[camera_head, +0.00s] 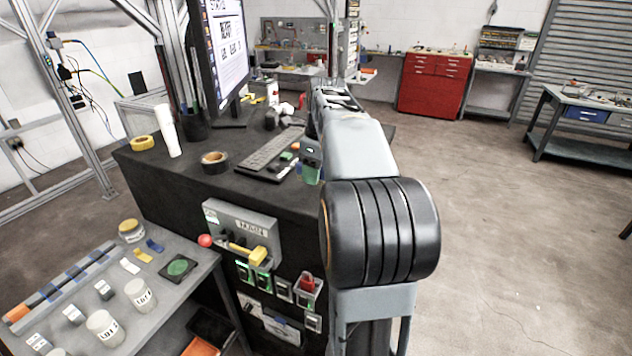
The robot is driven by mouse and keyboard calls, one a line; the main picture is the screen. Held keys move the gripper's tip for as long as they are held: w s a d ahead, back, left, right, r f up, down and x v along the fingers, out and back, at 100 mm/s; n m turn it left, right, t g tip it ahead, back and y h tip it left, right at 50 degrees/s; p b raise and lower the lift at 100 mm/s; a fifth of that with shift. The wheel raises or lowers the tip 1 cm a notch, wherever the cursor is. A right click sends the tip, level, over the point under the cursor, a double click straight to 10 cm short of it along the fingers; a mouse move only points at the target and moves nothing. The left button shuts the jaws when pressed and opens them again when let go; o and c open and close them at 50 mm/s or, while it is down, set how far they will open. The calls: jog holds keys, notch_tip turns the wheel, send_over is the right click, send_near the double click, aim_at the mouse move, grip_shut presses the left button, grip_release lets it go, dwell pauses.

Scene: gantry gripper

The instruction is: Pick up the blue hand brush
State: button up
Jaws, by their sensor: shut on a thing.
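My arm reaches away from the camera over the right end of the black workbench (150,172). My gripper is not visible; the far arm links hide that area. I cannot make out a blue hand brush anywhere in this view. A small blue piece (154,246) lies on the low grey table (190,275), but it looks flat and I cannot tell what it is.
The bench carries a monitor (225,55), a keyboard (270,152), a tape roll (214,160), a yellow roll (142,143) and a white tube (167,128). Jars (104,326) stand on the low table. A red cabinet (432,82) stands behind. The right floor is open.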

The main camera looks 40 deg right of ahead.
jog(key=s+a+r+b, duration=0.1)
jog(key=s+a+r, duration=0.7)
jog(key=s, duration=0.3)
jog(key=shift+a+r+b, duration=0.15)
jog(key=shift+r+b, duration=0.25)
jog(key=shift+r, duration=0.3)
